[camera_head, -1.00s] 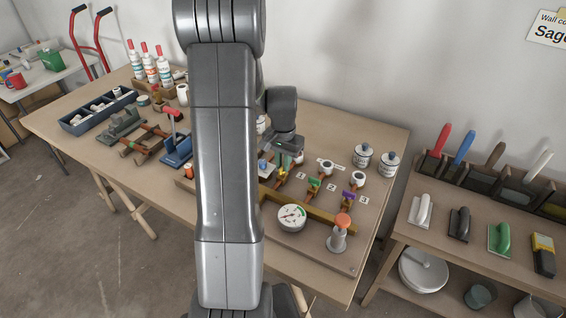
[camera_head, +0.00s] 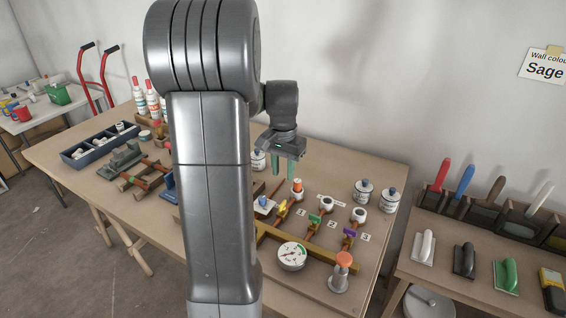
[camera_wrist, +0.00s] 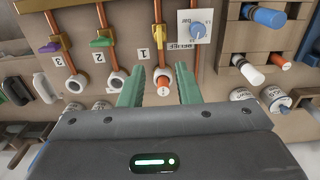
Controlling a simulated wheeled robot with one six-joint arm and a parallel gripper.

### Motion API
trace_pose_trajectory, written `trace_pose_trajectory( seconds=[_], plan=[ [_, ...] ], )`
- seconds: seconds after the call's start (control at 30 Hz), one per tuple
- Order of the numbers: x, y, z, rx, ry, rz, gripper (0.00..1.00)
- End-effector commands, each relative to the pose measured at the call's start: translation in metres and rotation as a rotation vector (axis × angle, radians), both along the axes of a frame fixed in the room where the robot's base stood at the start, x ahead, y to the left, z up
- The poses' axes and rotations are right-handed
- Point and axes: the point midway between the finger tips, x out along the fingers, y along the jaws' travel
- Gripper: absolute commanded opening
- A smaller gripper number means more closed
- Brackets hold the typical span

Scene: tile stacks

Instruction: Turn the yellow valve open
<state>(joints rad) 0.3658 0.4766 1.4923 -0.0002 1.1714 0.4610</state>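The yellow valve (camera_head: 283,208) is on the copper pipe by label 1 on the board. In the wrist view its yellow handle (camera_wrist: 152,42) lies roughly along its pipe, while the green handle (camera_wrist: 102,42) and purple handle (camera_wrist: 48,47) lie across theirs. My gripper (camera_head: 283,166) hangs above the board, clear of the valve. In the wrist view its two green fingers (camera_wrist: 160,72) are spread apart with nothing between them. The white outlet with an orange end (camera_wrist: 163,88) shows beyond and between the fingers.
A pressure gauge (camera_head: 292,256) and an orange-topped post (camera_head: 341,270) stand near the board's front. A blue knob (camera_wrist: 198,30) is close to the yellow valve. White jars (camera_head: 363,191) stand at the back right. The air around my gripper is clear.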

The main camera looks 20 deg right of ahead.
Motion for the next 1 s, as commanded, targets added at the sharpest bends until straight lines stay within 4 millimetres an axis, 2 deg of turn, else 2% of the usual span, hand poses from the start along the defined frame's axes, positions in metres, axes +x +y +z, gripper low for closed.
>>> trace_pose_trajectory(
  seconds=[0.1, 0.2, 0.63, 0.83, 1.0],
  plan=[
    [0.001, 0.0, 0.016, 0.0, -0.001, 0.0, 0.3],
    [0.0, 0.0, 0.023, -0.001, -0.001, 0.0, 0.3],
    [0.0, 0.0, 0.025, 0.001, 0.001, 0.0, 0.3],
    [0.0, 0.0, 0.02, 0.001, 0.002, 0.0, 0.3],
    [-0.001, 0.0, -0.003, 0.002, 0.005, 0.0, 0.3]
  ],
)
